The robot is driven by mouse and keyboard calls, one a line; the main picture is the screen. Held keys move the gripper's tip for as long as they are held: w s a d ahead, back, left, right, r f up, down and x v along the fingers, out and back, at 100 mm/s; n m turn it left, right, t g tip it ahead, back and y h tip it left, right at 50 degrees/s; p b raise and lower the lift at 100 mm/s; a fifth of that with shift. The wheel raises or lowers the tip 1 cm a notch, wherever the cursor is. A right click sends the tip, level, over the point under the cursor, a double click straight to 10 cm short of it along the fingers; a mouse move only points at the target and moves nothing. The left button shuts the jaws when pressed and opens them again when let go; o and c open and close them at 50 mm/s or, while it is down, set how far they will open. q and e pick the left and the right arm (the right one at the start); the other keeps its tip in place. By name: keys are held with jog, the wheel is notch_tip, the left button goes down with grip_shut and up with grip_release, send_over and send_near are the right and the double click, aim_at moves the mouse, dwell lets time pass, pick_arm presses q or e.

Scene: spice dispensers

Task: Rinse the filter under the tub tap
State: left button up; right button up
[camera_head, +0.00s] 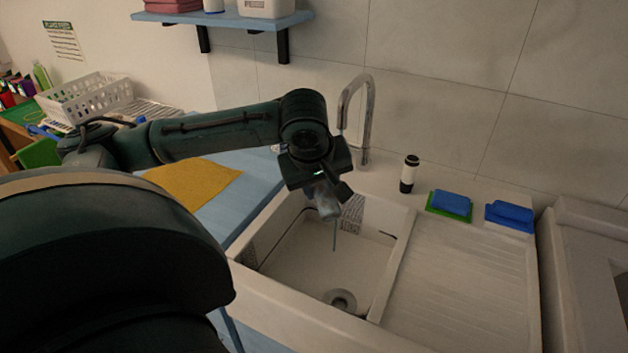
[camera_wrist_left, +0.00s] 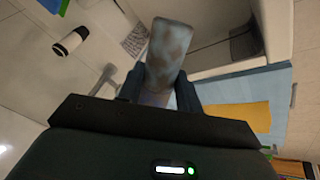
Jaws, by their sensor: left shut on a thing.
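My left gripper (camera_head: 322,192) is shut on the filter (camera_head: 329,209) and holds it above the tub (camera_head: 290,257), near the tap (camera_head: 368,110). In the left wrist view the filter (camera_wrist_left: 168,52) is a grey-blue piece with brownish stains, its lower end between the fingers (camera_wrist_left: 160,95). A thin bluish streak, perhaps water, hangs below the filter in the head view. The arm hides part of the tap's spout end, so I cannot tell whether the filter is directly under it. My right gripper is not in view.
A ribbed drainboard (camera_head: 460,285) lies right of the tub. A black-and-white bottle (camera_head: 408,174) and blue sponges (camera_head: 450,204) stand behind it. A yellow cloth (camera_head: 195,182) lies on the blue counter at left, with a white basket (camera_head: 88,97) beyond. A shelf (camera_head: 225,19) hangs above.

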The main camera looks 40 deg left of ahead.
pick_arm(q)
jog(key=shift+w+f, duration=0.15)
jog(key=shift+w, duration=0.4)
jog(key=w+a+f, duration=0.1)
jog(key=w+a, duration=0.1)
jog(key=w, duration=0.6)
jog(key=shift+w+f, duration=0.35)
jog(key=shift+w, duration=0.05)
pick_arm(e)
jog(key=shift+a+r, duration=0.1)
pick_arm(q)
jog(key=shift+a, duration=0.1)
jog(key=shift+p, duration=0.4)
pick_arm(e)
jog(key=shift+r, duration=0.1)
pick_arm(q)
jog(key=shift+w+d+p, duration=0.1)
jog(key=shift+d+p, duration=0.5)
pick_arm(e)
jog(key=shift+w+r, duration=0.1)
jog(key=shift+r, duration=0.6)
pick_arm(q)
jog(key=shift+a, duration=0.15)
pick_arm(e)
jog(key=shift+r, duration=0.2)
